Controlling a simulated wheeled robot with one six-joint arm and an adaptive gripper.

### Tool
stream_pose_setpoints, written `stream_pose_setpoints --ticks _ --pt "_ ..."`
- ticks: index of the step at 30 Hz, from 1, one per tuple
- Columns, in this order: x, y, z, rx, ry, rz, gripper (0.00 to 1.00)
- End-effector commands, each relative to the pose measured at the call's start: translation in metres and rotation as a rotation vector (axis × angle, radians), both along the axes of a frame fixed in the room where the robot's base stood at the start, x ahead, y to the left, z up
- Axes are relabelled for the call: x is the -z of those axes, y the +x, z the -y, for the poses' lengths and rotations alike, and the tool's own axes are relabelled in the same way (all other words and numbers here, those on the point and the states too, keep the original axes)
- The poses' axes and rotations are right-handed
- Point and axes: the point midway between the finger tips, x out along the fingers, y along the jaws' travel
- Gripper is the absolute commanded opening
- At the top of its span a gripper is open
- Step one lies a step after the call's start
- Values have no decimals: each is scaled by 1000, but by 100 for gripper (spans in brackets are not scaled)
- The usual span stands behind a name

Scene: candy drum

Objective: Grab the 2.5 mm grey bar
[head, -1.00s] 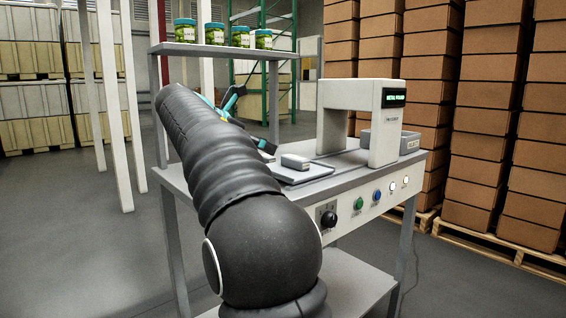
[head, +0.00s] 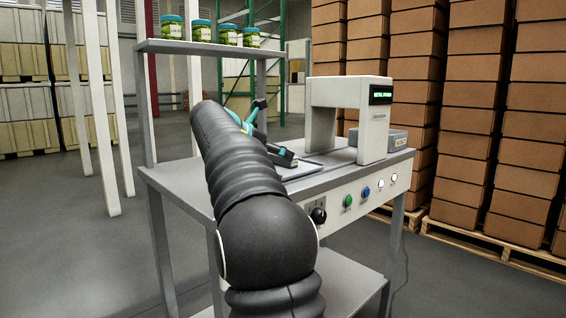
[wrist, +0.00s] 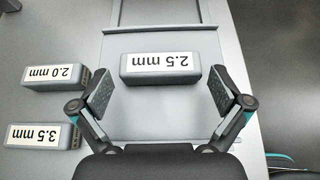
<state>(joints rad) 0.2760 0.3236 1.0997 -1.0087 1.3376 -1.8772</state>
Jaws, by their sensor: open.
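The 2.5 mm grey bar (wrist: 160,67) shows in the wrist view with a white label that appears upside down. It lies on a grey tray or plate, ahead of and between the open fingers of my gripper (wrist: 160,97). The fingers stand apart on either side, with gaps to the bar's ends, and hold nothing. In the head view my arm mostly hides the bar. Part of my gripper (head: 268,133) shows beyond the arm, over the bench.
Grey bars labelled 2.0 mm (wrist: 56,77) and 3.5 mm (wrist: 43,136) lie to the left. A white metal detector arch (head: 374,130) stands on the bench (head: 300,188), with a grey box (head: 397,141) behind it. Jars (head: 228,35) stand on the shelf above. Cartons (head: 465,110) are stacked at right.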

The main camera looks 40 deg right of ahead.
Motion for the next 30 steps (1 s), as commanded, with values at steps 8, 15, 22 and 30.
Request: stream_pose_setpoints --ticks 8,15,22,30 --pt "13 2 27 1 1 -1 100" --pt "13 2 27 0 1 0 85" --pt "13 2 27 0 1 0 51" --pt "2 2 27 1 0 3 51"
